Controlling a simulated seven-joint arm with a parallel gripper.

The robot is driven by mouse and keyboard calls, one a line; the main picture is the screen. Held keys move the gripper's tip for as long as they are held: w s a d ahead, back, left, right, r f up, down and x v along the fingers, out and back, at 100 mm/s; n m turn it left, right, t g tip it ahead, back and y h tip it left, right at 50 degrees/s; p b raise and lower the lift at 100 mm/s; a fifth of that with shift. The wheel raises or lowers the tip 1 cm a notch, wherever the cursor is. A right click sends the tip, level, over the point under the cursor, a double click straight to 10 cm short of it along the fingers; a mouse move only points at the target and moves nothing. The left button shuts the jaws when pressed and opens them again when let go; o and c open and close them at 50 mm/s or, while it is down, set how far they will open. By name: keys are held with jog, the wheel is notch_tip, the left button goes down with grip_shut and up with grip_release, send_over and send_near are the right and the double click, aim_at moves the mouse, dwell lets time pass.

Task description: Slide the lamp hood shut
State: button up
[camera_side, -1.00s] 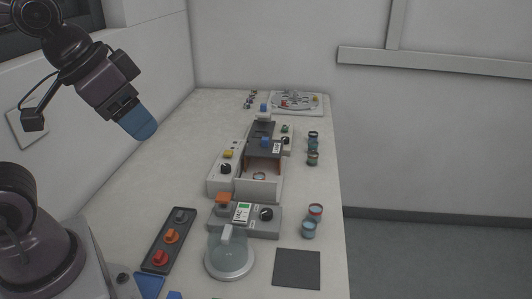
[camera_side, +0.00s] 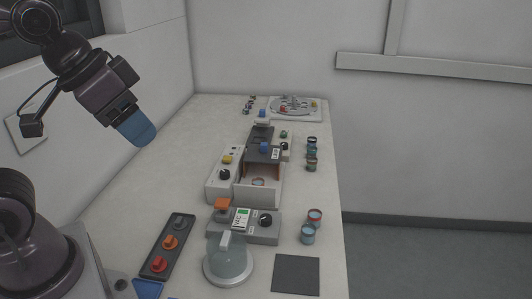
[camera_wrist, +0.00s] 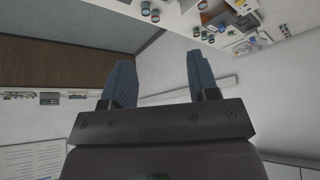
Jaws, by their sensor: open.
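The lamp hood (camera_side: 262,154) is a dark grey sliding cover with a blue knob (camera_side: 263,146) on top. It sits over the back part of a white open-topped box (camera_side: 258,196) in the middle of the bench. The front part of the box is uncovered, showing brown inner walls and a small round sample (camera_side: 258,182) inside. My gripper (camera_side: 137,128) has blue fingers and hangs high at the left, well away from the hood. In the wrist view the two fingers (camera_wrist: 160,72) are spread apart with nothing between them.
A grey control unit (camera_side: 245,226) with an orange block stands in front of the box, and a clear dome (camera_side: 228,258) before that. A knob tray (camera_side: 168,245) lies front left. Several small jars (camera_side: 311,152) line the right edge.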

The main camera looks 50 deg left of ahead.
jog(key=shift+f, duration=0.1)
jog(key=shift+c, duration=0.3)
jog(key=n+g+y, duration=0.2)
jog(key=n+y, duration=0.1)
jog(key=n, duration=0.6)
send_near(264, 144)
jog(key=x, duration=0.9)
jog(key=shift+f, duration=0.2)
grip_shut()
